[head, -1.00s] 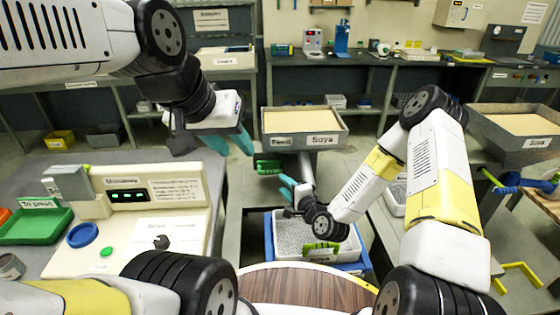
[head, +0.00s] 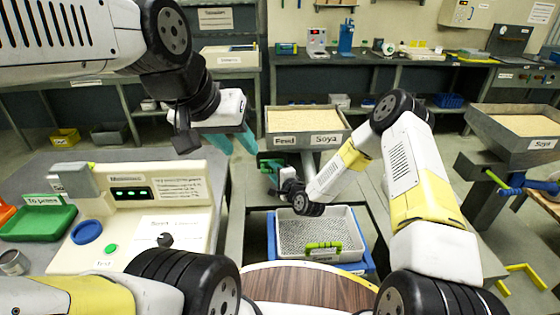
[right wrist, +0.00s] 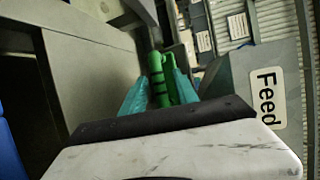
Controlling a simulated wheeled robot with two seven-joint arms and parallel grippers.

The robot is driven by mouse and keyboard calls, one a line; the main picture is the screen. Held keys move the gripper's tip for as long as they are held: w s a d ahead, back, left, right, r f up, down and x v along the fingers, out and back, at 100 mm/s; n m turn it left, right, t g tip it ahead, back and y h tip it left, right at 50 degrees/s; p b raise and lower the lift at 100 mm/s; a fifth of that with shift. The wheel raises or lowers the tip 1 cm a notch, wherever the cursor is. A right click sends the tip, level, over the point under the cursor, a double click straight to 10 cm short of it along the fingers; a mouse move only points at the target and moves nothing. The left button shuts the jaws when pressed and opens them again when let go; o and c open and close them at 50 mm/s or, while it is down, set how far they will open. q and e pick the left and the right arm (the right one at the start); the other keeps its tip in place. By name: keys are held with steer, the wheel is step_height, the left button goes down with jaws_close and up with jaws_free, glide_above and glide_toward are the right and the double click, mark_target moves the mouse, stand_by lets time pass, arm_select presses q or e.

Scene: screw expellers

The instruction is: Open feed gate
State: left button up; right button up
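The feed hopper (head: 305,140), labelled Feed and Soya, is full of pale material and stands mid-view. A green handle (head: 270,164) sits under its left front. My right gripper (head: 274,174) is just below the hopper at this handle. In the right wrist view, its teal fingers (right wrist: 160,92) are apart, with the green handle (right wrist: 157,78) between them; I cannot tell whether they touch it. My left gripper (head: 234,143) is open and empty, left of the hopper and above the console's far edge.
A perforated tray (head: 337,225) with a green handle sits in a blue crate below the hopper. A console (head: 150,195) and a green bin (head: 37,224) are at left. Another hopper (head: 520,130) stands at right.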

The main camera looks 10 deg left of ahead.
jaws_close()
stand_by(1.4)
